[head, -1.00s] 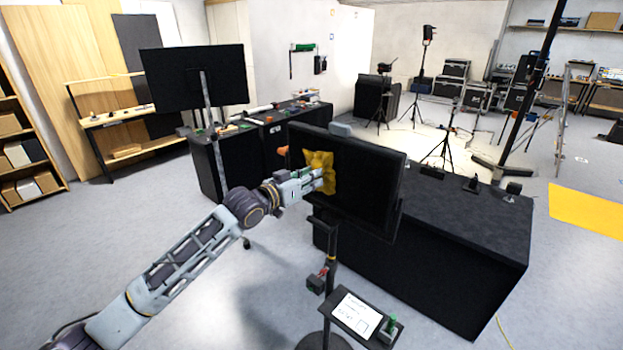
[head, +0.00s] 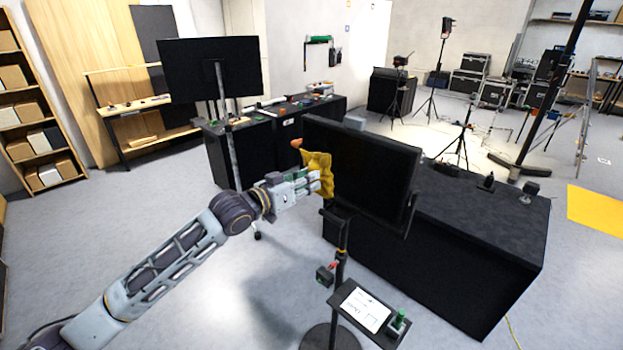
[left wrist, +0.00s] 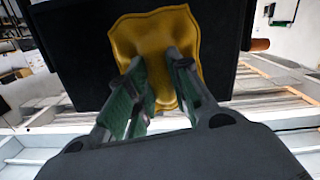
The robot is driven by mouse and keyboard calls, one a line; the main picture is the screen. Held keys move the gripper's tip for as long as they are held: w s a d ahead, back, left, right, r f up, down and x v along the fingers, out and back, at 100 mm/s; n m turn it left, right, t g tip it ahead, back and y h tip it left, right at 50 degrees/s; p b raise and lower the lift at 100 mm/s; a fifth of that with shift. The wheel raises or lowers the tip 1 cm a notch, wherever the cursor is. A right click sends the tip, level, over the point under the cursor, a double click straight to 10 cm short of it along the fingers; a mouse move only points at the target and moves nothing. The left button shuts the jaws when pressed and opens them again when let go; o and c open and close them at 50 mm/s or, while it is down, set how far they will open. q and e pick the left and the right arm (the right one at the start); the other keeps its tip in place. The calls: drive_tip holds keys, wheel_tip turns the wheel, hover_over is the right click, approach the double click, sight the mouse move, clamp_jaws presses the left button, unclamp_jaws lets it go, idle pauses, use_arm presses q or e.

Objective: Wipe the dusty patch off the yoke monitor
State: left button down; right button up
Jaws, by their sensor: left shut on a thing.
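The yoke monitor (head: 372,172) is a black screen on a dark stand in the middle of the head view. My left gripper (head: 318,184) is shut on a yellow cloth (head: 318,168) at the screen's left edge. In the left wrist view the cloth (left wrist: 155,38) is spread in front of the dark screen (left wrist: 80,55), with the gripper fingers (left wrist: 160,75) pinching its lower middle. I cannot tell whether the cloth touches the screen. I make out no dusty patch; the cloth may hide part of the screen. My right gripper is not in view.
A black bench (head: 480,225) stands behind and right of the monitor. A small shelf with a white sheet (head: 364,309) and a green-topped item (head: 399,319) sits low on the stand. Another monitor (head: 212,68) stands at back left. Open floor lies at left.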

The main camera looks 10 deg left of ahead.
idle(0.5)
use_arm(q)
drive_tip(key=shift+r, duration=0.1)
drive_tip(key=a+r+n+t+y, duration=0.2)
drive_tip(key=a+r+n+y, duration=0.15)
drive_tip(key=r, duration=0.85)
drive_tip(key=s+a+f+n+t+y+b, duration=0.1)
drive_tip(key=a+f+y, duration=0.25)
drive_tip(key=f, duration=0.55)
drive_tip(key=s+a+f+n+y+b, duration=0.15)
drive_tip(key=a+f, duration=0.25)
drive_tip(key=f, duration=0.4)
drive_tip(key=s+f+y, duration=0.1)
drive_tip(key=s+f, duration=0.3)
drive_tip(key=f, duration=0.6)
drive_tip(key=s+f+n+b, duration=0.1)
drive_tip(key=s+f, duration=0.2)
drive_tip(key=f, duration=0.7)
drive_tip(key=shift+s+a+f+y+b, duration=0.2)
drive_tip(key=shift+s+a+y+b, duration=0.15)
drive_tip(key=shift+s+a, duration=0.1)
drive_tip(key=shift+f, duration=0.1)
